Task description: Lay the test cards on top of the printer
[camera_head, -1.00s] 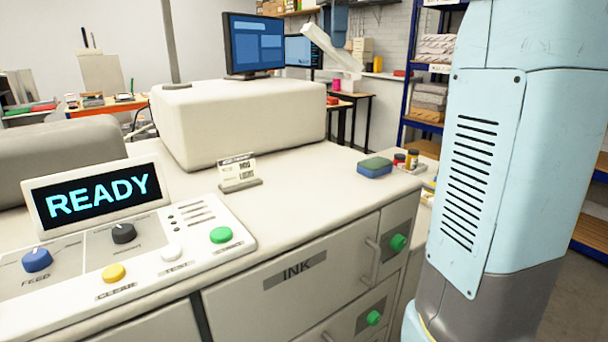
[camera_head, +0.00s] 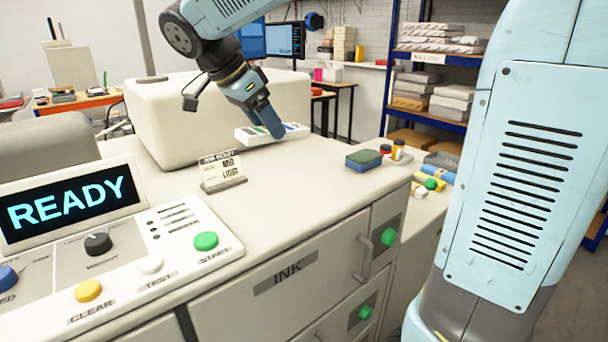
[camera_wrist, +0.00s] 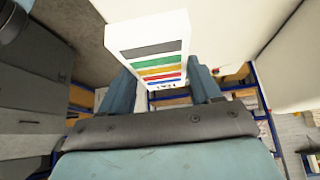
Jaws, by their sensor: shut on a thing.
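The test cards are a white pack with coloured stripes (camera_head: 290,131), close over the printer's top beside its raised white housing. I cannot tell whether they touch the surface. My gripper (camera_head: 268,122) reaches down from above and is shut on the pack. In the wrist view the striped pack (camera_wrist: 150,35) sits between the two blue fingers (camera_wrist: 162,88). The printer (camera_head: 290,185) is a large off-white machine with a flat top, a READY display and an INK drawer front.
On the printer top stand a small sign card (camera_head: 220,172) and a green-and-blue sponge (camera_head: 363,159). The raised housing (camera_head: 170,120) rises behind. Small jars (camera_head: 397,150) are at right, shelves (camera_head: 435,80) beyond. The top between sign and sponge is clear.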

